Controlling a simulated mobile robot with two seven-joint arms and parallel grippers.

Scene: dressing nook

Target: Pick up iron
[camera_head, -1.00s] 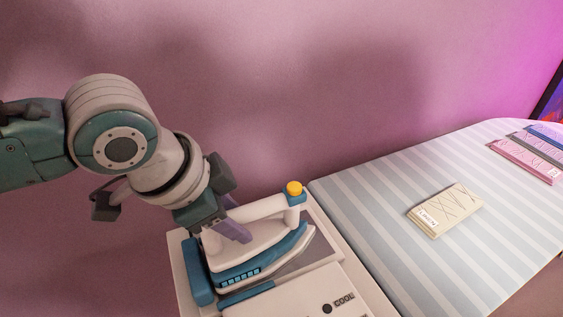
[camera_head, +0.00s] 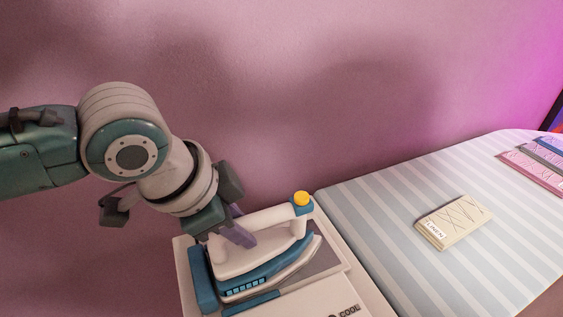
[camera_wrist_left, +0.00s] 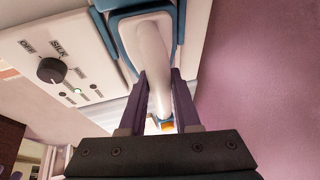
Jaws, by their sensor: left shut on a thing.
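The iron (camera_head: 265,262), white and blue with a yellow knob on top, sits on its white station (camera_head: 352,288) at the end of the ironing board. My left gripper (camera_head: 238,236) reaches down from the left and is shut on the iron's white handle. In the left wrist view, the two purple fingers (camera_wrist_left: 162,98) lie on either side of the handle (camera_wrist_left: 150,58). I cannot tell whether the iron's sole touches the station. My right gripper is out of view.
The striped ironing board (camera_head: 375,205) extends to the right. A cream folded cloth with a label (camera_head: 454,221) lies on it. Pink and blue folded items (camera_head: 535,165) lie at its far right. The station's dial (camera_wrist_left: 52,70) shows in the left wrist view. A pink wall stands behind.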

